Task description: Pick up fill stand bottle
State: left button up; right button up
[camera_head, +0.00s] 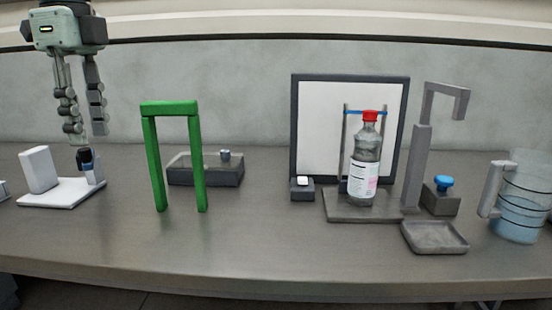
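The bottle (363,172) is clear with a red cap and a white label. It stands upright on the grey fill stand (337,210), in front of a blue crossbar on thin posts. My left gripper (88,137) hangs at the upper left with its fingers pointing down and apart. It looks empty and is far to the left of the bottle, over or near a white-based device (62,194) with a small dark and blue part. Whether it touches that part I cannot tell. My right gripper is not in view.
A green arch (171,107) and a low grey box (205,176) stand between gripper and bottle. A dark-framed white panel (318,105) is behind the bottle. To its right are a grey post (417,165), a blue-knobbed box (440,203), a tray (434,247) and a jug (520,210).

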aim_at(365, 161)
jog(key=i+l+z, duration=0.1)
jog(key=l, duration=0.35)
jog(key=i+l+z, duration=0.1)
jog(key=l, duration=0.3)
jog(key=i+l+z, duration=0.15)
jog(key=i+l, duration=0.15)
jog(key=i+l+z, duration=0.1)
jog(key=l, duration=0.35)
jog(key=i, duration=0.1)
